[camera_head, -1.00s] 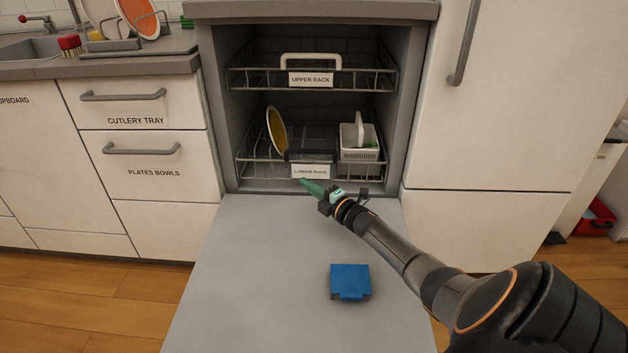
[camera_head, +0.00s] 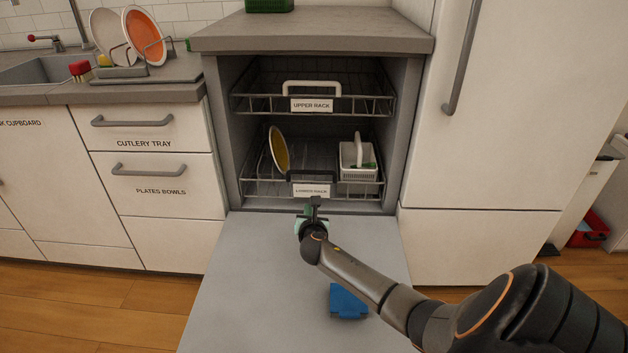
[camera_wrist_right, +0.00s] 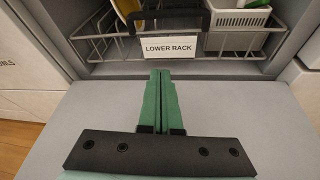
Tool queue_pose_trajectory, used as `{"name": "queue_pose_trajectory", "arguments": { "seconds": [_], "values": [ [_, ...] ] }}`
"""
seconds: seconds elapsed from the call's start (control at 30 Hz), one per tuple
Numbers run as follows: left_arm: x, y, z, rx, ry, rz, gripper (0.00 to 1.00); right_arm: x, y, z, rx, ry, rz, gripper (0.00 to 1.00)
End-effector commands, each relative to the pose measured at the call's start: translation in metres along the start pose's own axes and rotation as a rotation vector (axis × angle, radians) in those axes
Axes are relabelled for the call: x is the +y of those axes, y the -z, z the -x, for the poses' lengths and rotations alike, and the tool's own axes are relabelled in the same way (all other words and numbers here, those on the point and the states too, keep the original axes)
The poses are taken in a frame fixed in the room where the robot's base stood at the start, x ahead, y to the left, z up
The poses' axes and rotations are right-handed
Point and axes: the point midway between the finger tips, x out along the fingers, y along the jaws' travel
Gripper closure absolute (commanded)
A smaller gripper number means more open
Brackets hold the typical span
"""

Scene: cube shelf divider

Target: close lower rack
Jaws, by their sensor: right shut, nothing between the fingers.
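The lower rack (camera_head: 258,187) is a grey wire rack inside the dishwasher, with a dark handle and a white label reading LOWER RACK (camera_head: 311,191). It also shows in the right wrist view (camera_wrist_right: 98,47). It holds a yellow plate (camera_head: 279,150) and a white cutlery basket (camera_head: 357,160). My right gripper (camera_head: 306,209) is shut and empty, just in front of and below the label. In the right wrist view its green fingers (camera_wrist_right: 161,78) are together, pointing at the rack below the label. Contact with the rack cannot be told. My left gripper is not in view.
The dishwasher door (camera_head: 240,290) lies open and flat, with a blue block-like item (camera_head: 347,301) on it. The upper rack (camera_head: 262,104) is above, inside the dishwasher. Drawers (camera_head: 160,190) stand left and a tall white cabinet (camera_head: 490,150) right.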

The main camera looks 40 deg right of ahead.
Motion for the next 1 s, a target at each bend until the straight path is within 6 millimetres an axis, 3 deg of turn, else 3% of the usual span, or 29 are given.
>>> {"name": "queue_pose_trajectory", "arguments": {
  "seconds": [0.17, 0.33, 1.0],
  "values": [
    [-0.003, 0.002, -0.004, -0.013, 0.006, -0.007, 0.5, -0.002, -0.015, 0.015, -0.029, 0.101, 0.139, 1.0],
    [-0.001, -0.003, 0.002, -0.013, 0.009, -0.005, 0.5, -0.004, -0.015, 0.008, -0.035, 0.122, 0.161, 1.0],
    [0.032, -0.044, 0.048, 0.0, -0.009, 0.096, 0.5, -0.017, -0.021, -0.1, -0.035, 0.121, 0.155, 1.0]
  ]
}}
